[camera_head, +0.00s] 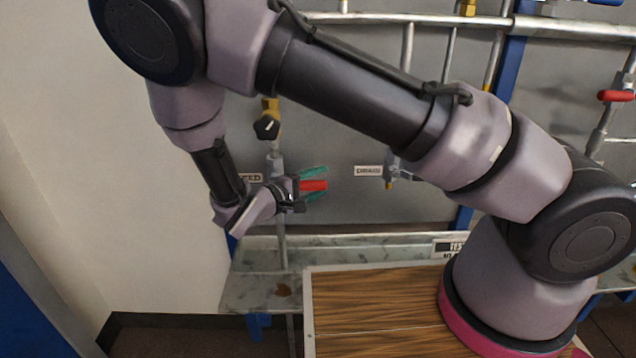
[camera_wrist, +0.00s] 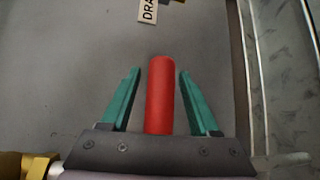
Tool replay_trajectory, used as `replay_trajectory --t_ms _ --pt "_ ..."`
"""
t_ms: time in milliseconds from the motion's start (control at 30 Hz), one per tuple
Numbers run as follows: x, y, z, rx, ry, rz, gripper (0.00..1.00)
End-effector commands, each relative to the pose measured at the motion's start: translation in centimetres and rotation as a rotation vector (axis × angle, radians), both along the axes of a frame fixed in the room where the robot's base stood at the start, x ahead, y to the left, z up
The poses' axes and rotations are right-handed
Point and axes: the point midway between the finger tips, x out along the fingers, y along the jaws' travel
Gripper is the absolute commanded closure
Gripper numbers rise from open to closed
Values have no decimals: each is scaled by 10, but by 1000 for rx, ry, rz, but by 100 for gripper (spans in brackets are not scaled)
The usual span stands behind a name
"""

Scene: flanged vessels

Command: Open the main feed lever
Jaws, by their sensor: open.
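The red lever handle (camera_head: 314,185) sticks out to the right from the pipe beside the partly hidden label ending in "EED" in the head view. My gripper (camera_head: 318,184) is open around it, with one green finger above the handle and one below. In the wrist view the red handle (camera_wrist: 160,95) lies between the two green fingers of my gripper (camera_wrist: 160,90), with a visible gap on each side. The lever's pivot and valve body are mostly hidden behind my gripper and wrist.
A black knob (camera_head: 267,127) on a brass valve sits above the lever. A second labelled valve (camera_head: 391,170) is to the right, and another red handle (camera_head: 615,96) is at the far right. A grey ledge (camera_head: 255,290) and a wooden board (camera_head: 380,310) lie below.

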Motion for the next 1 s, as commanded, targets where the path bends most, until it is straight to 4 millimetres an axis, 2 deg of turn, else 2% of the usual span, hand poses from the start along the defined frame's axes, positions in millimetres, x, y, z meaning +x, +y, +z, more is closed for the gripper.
replay_trajectory --t_ms 200,233,300,367,400,1000 --pt "0 0 0 0 0 0 38" --pt "0 0 0 0 0 0 42" --pt "0 0 0 0 0 0 69" --pt "0 0 0 0 0 0 92" --pt "0 0 0 0 0 1 100" --pt "0 0 0 2 0 1 100"
